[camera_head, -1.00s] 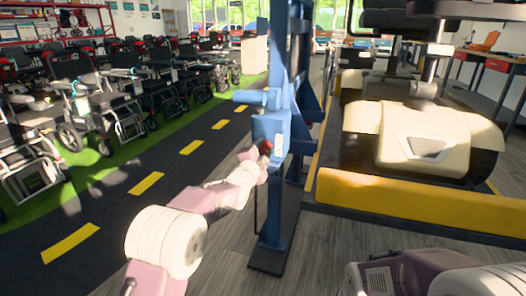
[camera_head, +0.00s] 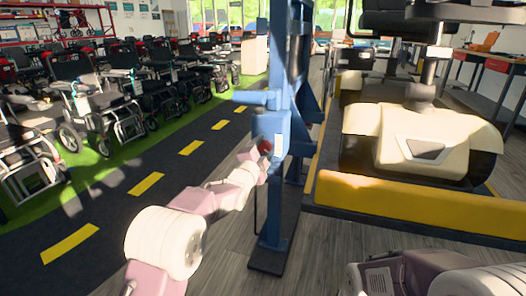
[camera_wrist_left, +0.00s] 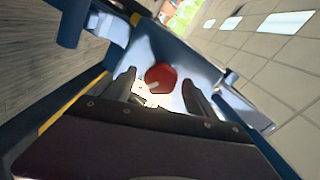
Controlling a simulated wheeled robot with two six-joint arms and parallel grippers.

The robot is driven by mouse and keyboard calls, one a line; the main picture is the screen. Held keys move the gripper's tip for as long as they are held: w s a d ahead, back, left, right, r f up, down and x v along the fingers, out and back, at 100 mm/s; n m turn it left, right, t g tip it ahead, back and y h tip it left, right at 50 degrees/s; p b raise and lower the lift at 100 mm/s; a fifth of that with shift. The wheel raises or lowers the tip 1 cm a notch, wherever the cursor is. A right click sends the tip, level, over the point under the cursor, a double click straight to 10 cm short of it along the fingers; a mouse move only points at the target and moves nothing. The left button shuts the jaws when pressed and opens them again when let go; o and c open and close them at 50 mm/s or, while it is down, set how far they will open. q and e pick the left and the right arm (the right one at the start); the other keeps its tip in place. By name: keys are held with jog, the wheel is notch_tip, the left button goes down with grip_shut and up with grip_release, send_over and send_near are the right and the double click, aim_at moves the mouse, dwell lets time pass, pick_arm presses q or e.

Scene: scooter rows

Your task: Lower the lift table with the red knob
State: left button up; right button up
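The red knob (camera_head: 265,146) sits on the box of the blue lift post (camera_head: 275,225). In the left wrist view the red knob (camera_wrist_left: 160,76) lies just beyond and between the two dark fingers of my left gripper (camera_wrist_left: 158,88). The fingers are apart, with a gap on each side of the knob. In the head view my left gripper (camera_head: 258,160) is right at the knob and partly covers it. The lift table (camera_head: 400,205) has a yellow front edge and carries a cream scooter (camera_head: 430,140). My right arm shows at the lower right, but its gripper is out of view.
Rows of scooters and wheelchairs (camera_head: 120,95) stand on green floor at the left. A dark lane (camera_head: 150,185) with yellow dashes runs between them and the post. A workbench (camera_head: 490,75) stands at the far right. Grey wooden floor (camera_head: 340,245) is open in front.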

pick_arm(q)
jog(key=p+v, duration=0.3)
jog(key=v, duration=0.6)
jog(key=shift+a+r, duration=0.1)
jog(key=shift+r, duration=0.05)
